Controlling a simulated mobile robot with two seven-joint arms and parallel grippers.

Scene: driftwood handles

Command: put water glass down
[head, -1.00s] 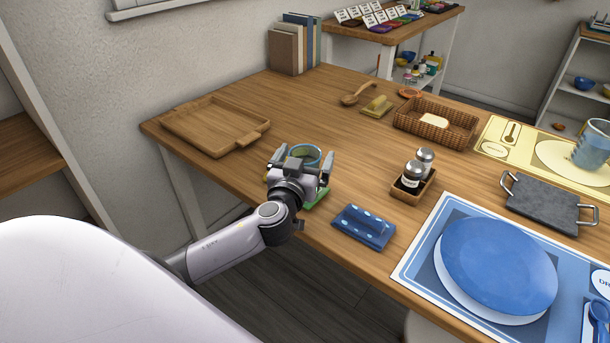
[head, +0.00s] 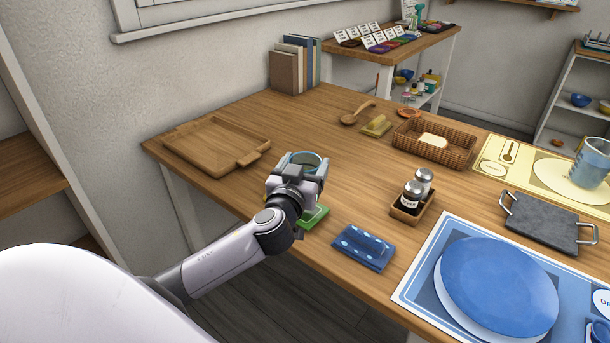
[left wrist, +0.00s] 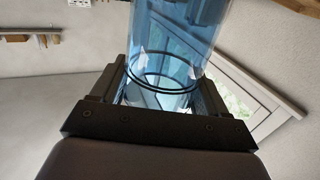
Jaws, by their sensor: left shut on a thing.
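My left gripper (head: 300,170) is shut on a clear blue water glass (head: 304,158) near the table's front left edge. In the head view only the glass's rim and upper part show above the gripper; its base is hidden. In the left wrist view the blue glass (left wrist: 175,40) stands between the two dark fingers. I cannot tell whether it touches the wooden table (head: 225,185). My right gripper is not in view.
A green item (head: 315,216) lies by the gripper, partly hidden. A blue dotted cloth (head: 362,247), a shaker caddy (head: 413,208), a wooden tray (head: 205,145) and a wicker basket (head: 434,144) are around. Another blue glass (head: 591,160) stands far right. Bare table lies behind the gripper.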

